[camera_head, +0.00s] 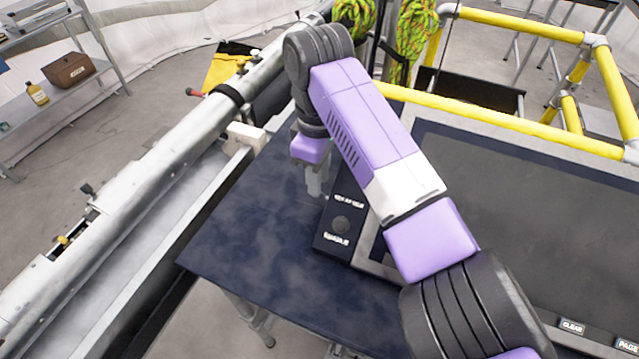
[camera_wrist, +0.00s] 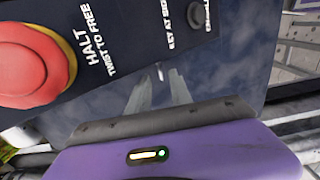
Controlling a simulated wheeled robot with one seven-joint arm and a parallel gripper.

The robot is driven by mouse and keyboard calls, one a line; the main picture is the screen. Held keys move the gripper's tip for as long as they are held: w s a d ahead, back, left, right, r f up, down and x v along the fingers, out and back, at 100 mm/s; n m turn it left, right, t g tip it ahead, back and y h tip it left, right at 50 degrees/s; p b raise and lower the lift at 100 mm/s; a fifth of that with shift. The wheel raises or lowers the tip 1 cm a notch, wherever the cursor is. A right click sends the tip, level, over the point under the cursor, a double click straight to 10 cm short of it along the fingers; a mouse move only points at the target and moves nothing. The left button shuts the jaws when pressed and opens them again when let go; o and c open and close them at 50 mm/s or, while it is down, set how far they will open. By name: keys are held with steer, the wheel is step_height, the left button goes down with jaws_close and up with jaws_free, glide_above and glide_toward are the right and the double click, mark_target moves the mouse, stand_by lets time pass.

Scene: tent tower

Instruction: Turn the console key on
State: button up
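The console (camera_head: 341,225) stands on the dark table, its angled end panel carrying a dark round button and white labels. The wrist view shows that panel (camera_wrist: 150,40) from close by, with a label that seems to read "KEY AT SIDE". My gripper (camera_head: 316,192) hangs just left of the console's end, partly behind my arm. In the wrist view its two pale fingers (camera_wrist: 159,76) stand apart with a gap between them. A small light sliver shows near the fingertips; I cannot tell whether it is the key. The key is not clearly visible in the head view.
A red HALT button (camera_wrist: 35,62) sits on the panel beside the gripper. The dark table top (camera_head: 265,240) is clear left of the console. A yellow rail (camera_head: 480,115) runs behind the console. A silver pole (camera_head: 150,170) crosses at left.

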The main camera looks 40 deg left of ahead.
mark_target(321, 196)
steer(key=shift+f, duration=1.75)
jaws_close()
steer(key=shift+r, duration=0.1)
